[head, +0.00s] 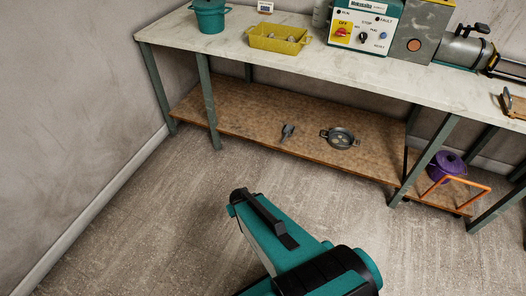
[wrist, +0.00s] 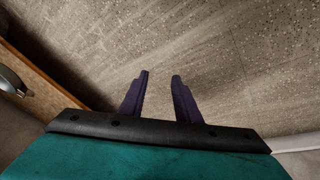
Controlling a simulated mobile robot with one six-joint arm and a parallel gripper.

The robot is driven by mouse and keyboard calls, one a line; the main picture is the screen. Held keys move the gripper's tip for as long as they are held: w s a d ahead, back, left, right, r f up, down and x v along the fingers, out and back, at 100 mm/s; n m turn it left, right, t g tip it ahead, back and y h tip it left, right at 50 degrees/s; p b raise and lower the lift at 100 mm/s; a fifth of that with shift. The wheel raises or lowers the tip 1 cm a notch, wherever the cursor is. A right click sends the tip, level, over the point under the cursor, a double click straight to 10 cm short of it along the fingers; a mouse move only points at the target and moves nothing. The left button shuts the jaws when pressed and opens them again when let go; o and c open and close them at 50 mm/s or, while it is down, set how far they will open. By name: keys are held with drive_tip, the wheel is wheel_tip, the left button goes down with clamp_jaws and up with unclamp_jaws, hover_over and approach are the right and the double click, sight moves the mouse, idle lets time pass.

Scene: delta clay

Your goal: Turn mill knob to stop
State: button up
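The mill control box (head: 363,26) stands on the bench at the upper right of the head view. It has a teal frame and a pale panel. A small black knob (head: 363,37) sits mid-panel; its pointer and the small print are too small to read for sure. Left of it is a red rotary switch (head: 341,32) on a yellow plate marked OFF. My gripper (wrist: 160,76) shows in the wrist view with its two dark fingers apart and nothing between them, over the floor. In the head view my arm is low and well short of the bench; the fingers are not clear there.
The pale bench top (head: 225,47) holds a teal pot (head: 209,15), a yellow tray (head: 279,39) and a grey machine (head: 465,47). The floor before the bench is clear.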

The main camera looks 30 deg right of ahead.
drive_tip(key=s+a+f+g+y, duration=0.1)
drive_tip(key=s+a+g, duration=0.3)
drive_tip(key=s, duration=0.7)
drive_tip(key=s+a+f+n+g+y, duration=0.1)
drive_tip(key=s+a+g, duration=0.3)
drive_tip(key=s, duration=0.8)
drive_tip(key=shift+a, duration=0.8)
drive_tip(key=shift+a, duration=0.1)
